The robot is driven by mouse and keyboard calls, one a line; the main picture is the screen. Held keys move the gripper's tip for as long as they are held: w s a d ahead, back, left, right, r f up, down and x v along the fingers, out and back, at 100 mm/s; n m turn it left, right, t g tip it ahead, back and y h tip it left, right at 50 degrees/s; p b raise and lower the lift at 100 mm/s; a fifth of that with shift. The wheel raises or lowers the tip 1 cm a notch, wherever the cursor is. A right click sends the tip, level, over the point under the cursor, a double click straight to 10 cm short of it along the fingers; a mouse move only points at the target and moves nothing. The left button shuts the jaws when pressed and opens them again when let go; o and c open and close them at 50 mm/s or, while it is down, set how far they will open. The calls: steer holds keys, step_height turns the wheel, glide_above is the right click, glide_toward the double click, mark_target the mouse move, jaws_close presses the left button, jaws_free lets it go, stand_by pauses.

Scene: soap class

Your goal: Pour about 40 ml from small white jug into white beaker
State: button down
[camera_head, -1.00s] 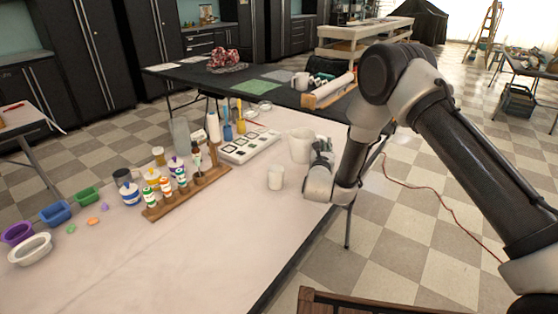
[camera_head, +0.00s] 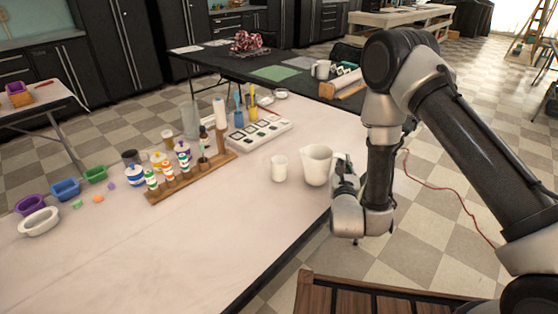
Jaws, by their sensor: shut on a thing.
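The small white jug (camera_head: 316,166) is upright at the right part of the near table, just right of the white beaker (camera_head: 279,169). The beaker is smaller and stands upright on the table, with a small gap to the jug. My gripper (camera_head: 342,172) is shut on the jug from its right side; the fingers are partly hidden behind the jug and my wrist. I cannot tell whether the jug's base touches the table. The liquid level in either vessel does not show.
A wooden rack (camera_head: 190,178) with several small bottles stands left of the beaker. A white mould tray (camera_head: 258,133) lies behind. Coloured bowls, including a blue one (camera_head: 66,189), are at the far left. The table's front middle is clear. A wooden chair (camera_head: 365,297) stands in front.

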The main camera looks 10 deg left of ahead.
mark_target(337, 157)
steer(key=shift+a+r+n, duration=0.3)
steer(key=shift+r+n, duration=0.15)
steer(key=shift+r, duration=0.05)
steer(key=shift+a+r+n, duration=0.3)
steer(key=shift+r+n, duration=0.15)
steer(key=shift+r, duration=0.05)
steer(key=shift+s+a+r+n, duration=0.1)
steer(key=shift+a+r+n, duration=0.7)
steer(key=shift+n, duration=0.1)
steer(key=a+r+n, duration=0.7)
steer(key=r, duration=0.2)
steer(key=shift+s+r+n, duration=0.15)
steer(key=shift+r+n, duration=0.05)
steer(key=shift+n, duration=0.2)
steer(key=shift+a+n, duration=0.35)
steer(key=shift+n, duration=0.05)
steer(key=shift+s+a+r+n+p, duration=0.1)
steer(key=shift+a+r+n+p, duration=0.15)
steer(key=shift+a+r+n, duration=0.5)
steer(key=shift+a+r+n+p, duration=0.2)
steer(key=shift+a+r+n, duration=0.3)
steer(key=shift+a+n, duration=0.35)
stand_by(1.1)
